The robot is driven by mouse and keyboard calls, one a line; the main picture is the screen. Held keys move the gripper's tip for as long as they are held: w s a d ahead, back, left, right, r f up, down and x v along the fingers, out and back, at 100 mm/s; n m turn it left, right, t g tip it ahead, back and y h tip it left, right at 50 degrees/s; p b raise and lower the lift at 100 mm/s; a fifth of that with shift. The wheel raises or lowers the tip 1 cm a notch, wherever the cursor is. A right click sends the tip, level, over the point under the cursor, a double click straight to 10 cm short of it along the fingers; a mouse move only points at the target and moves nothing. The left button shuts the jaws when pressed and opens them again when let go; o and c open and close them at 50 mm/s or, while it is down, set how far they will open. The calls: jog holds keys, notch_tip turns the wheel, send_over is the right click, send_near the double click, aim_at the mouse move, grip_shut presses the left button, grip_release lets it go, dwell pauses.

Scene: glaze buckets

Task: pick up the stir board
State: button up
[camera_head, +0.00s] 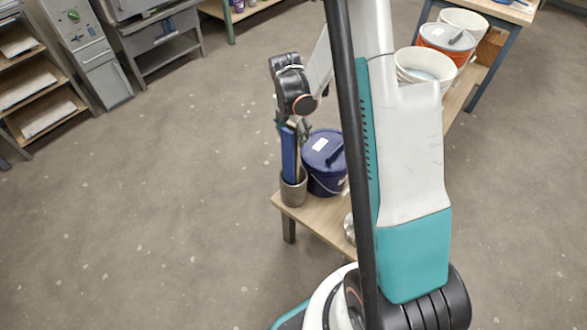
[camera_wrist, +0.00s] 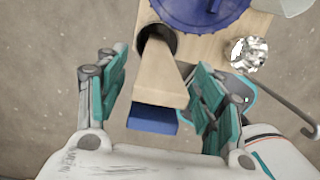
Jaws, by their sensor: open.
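A long tan wooden stir board (camera_wrist: 162,78) stands upright in a grey cylindrical holder (camera_head: 293,190), which also shows in the wrist view (camera_wrist: 171,36). A blue part (camera_wrist: 152,119) lies right beside the board's near end; I cannot tell whether it belongs to the board. In the head view a long blue strip (camera_head: 289,155) rises from the holder. My gripper (camera_wrist: 160,88) is open above the holder, its teal fingers on either side of the board with gaps on both sides. In the head view the fingers are small and partly hidden.
A dark blue lidded bucket (camera_head: 326,165) stands right beside the holder on a low wooden bench (camera_head: 318,222). A shiny metal object (camera_wrist: 249,53) sits to the right on the bench. White buckets (camera_head: 424,66) stand further back. The floor to the left is clear.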

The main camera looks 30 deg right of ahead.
jog(key=f, duration=0.3)
jog(key=shift+w+d+b, duration=0.1)
jog(key=shift+d+b, duration=0.15)
jog(key=shift+b, duration=0.15)
jog(key=c, duration=1.4)
jog(key=shift+r, duration=0.15)
notch_tip(320, 180, up, 18)
jog(key=p, duration=0.7)
jog(key=shift+s+d+r+p, duration=0.15)
jog(key=shift+s+d+p, duration=0.35)
jog(key=shift+s+d, duration=1.6)
jog(key=shift+s+d+r+p, duration=0.1)
jog(key=shift+s+d+p, duration=0.35)
jog(key=shift+s+d, duration=1.65)
jog(key=shift+s+d+r+p, duration=0.15)
jog(key=shift+s+d+p, duration=0.65)
jog(key=shift+s, duration=2.3)
jog(key=shift+d+b, duration=0.25)
jog(key=shift+b, duration=0.1)
